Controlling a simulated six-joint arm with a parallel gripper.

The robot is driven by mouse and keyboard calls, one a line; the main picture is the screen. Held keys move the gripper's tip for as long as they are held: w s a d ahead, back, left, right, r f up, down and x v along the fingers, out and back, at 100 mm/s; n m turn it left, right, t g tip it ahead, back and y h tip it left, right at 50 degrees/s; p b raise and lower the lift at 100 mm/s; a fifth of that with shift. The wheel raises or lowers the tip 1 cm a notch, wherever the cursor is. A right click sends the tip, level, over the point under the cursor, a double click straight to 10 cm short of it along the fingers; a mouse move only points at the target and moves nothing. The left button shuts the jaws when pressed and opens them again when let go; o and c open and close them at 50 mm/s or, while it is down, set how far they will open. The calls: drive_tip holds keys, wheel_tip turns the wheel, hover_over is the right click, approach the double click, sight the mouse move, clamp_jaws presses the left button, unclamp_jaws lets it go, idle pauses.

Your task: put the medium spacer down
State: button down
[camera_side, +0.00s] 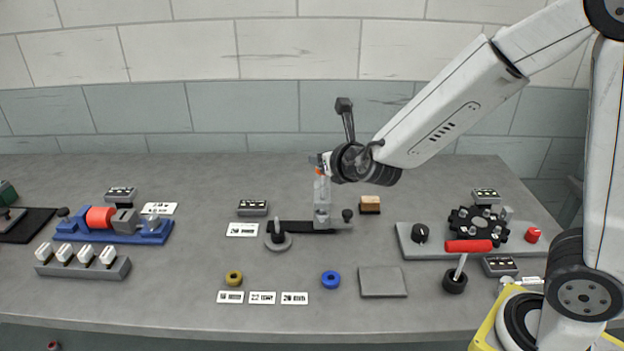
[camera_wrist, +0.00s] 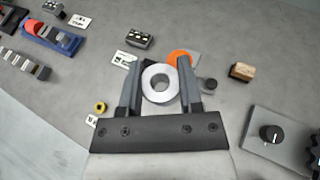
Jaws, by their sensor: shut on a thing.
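My gripper (camera_wrist: 158,72) is shut on a pale silver ring with a round hole, which I take to be the medium spacer (camera_wrist: 148,87). In the wrist view the ring sits between the two dark fingers. In the side view my gripper (camera_side: 320,164) is well above the table, over the fixture with a pale upright column (camera_side: 322,197). The ring cannot be made out clearly there. An orange disc (camera_wrist: 180,56) is partly hidden behind the ring in the wrist view. I cannot tell whether the ring touches anything below.
A yellow ring (camera_side: 234,278) lies behind a row of white labels (camera_side: 262,297). A blue ring (camera_side: 331,280) lies to its right, beside a bare grey plate (camera_side: 383,282). A red-handled tool (camera_side: 468,246) stands farther right. A wooden block (camera_side: 370,204) is right of the column.

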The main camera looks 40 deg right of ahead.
hover_over(278, 225)
drive_tip(key=shift+y, duration=0.3)
drive_tip(key=f, duration=1)
drive_tip(key=shift+w+d+f, duration=0.1)
drive_tip(key=shift+d+f, duration=0.15)
drive_tip(key=shift+f, duration=0.15)
drive_tip(key=shift+w+a+f, duration=0.2)
drive_tip(key=shift+w+f, duration=0.1)
drive_tip(key=shift+f, duration=0.2)
drive_tip(key=shift+f, duration=2.95)
drive_tip(key=shift+f, duration=0.1)
drive_tip(key=shift+f, duration=1.75)
drive_tip(key=shift+f, duration=0.2)
